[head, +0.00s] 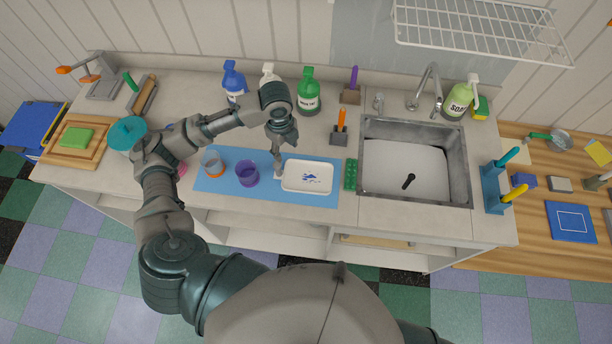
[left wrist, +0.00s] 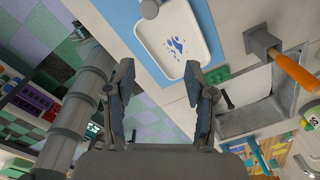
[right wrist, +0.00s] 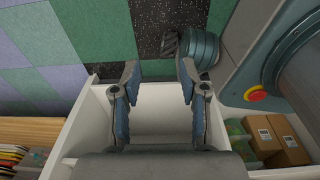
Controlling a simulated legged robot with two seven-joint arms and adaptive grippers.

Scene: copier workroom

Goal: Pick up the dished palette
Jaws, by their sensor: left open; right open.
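The dished palette is a shallow white tray (head: 320,186) with rounded corners and blue paint spots. It lies flat on the right end of a blue mat (head: 215,187) on the counter. My left gripper (head: 277,168) points down at the palette's left edge; whether it touches cannot be told. In the left wrist view the palette (left wrist: 157,48) shows beyond the open, empty fingers (left wrist: 158,68). My right gripper (right wrist: 157,70) is open and empty in the right wrist view, over a white cabinet or shelf front; it is not seen in the head view.
A purple cup (head: 247,174) and an orange-rimmed cup (head: 213,164) stand left of the palette. A green block (head: 350,175) and the sink (head: 366,150) lie to its right. Bottles, including a green one (head: 308,98), and an orange-handled tool (head: 341,122) stand behind.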

